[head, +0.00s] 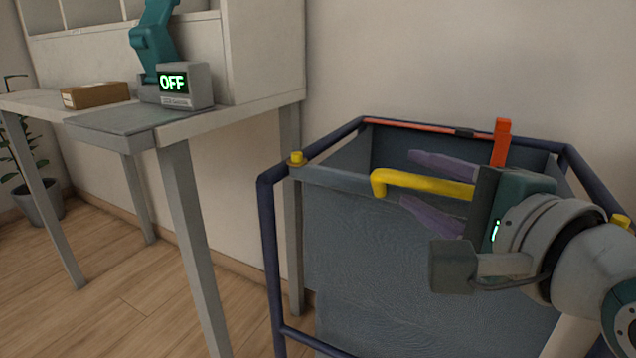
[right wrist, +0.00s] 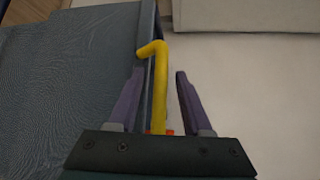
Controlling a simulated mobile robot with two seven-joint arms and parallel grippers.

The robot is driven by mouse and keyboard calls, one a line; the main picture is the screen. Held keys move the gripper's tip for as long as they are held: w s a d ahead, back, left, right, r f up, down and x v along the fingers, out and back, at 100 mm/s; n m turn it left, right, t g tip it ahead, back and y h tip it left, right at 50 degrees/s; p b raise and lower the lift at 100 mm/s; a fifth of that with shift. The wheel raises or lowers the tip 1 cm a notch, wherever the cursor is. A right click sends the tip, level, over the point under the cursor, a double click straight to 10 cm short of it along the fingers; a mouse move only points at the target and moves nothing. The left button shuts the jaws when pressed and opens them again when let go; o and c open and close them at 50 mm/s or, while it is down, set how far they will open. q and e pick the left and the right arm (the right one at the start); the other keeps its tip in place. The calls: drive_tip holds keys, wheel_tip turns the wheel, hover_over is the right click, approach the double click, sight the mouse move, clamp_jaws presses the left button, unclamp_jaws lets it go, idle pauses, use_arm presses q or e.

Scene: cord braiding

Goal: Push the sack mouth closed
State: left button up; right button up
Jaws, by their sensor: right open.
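The blue-grey sack (head: 345,235) hangs in a dark blue tube frame, and its mouth shows as a dark gap between the front edge and back rim. The sack also fills the left of the right wrist view (right wrist: 65,70). A yellow bar (head: 425,184) with a bent end lies at the mouth. My right gripper (head: 408,178) is open at the mouth, its purple fingers either side of the bar in the picture. In the right wrist view the bar (right wrist: 159,85) shows between the fingers, nearer the left one; contact is unclear. My left gripper is not in view.
The frame (head: 268,235) has a yellow knob (head: 296,158) at its left corner. A red upright (head: 502,142) stands at the back. Left is a table (head: 110,122) with a box (head: 95,95) and an "OFF" display unit (head: 185,85). Floor (head: 110,300) is clear in front.

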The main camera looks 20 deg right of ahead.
drive_tip(key=shift+w, duration=0.2)
drive_tip(key=shift+c, duration=0.2)
clamp_jaws()
idle(1.2)
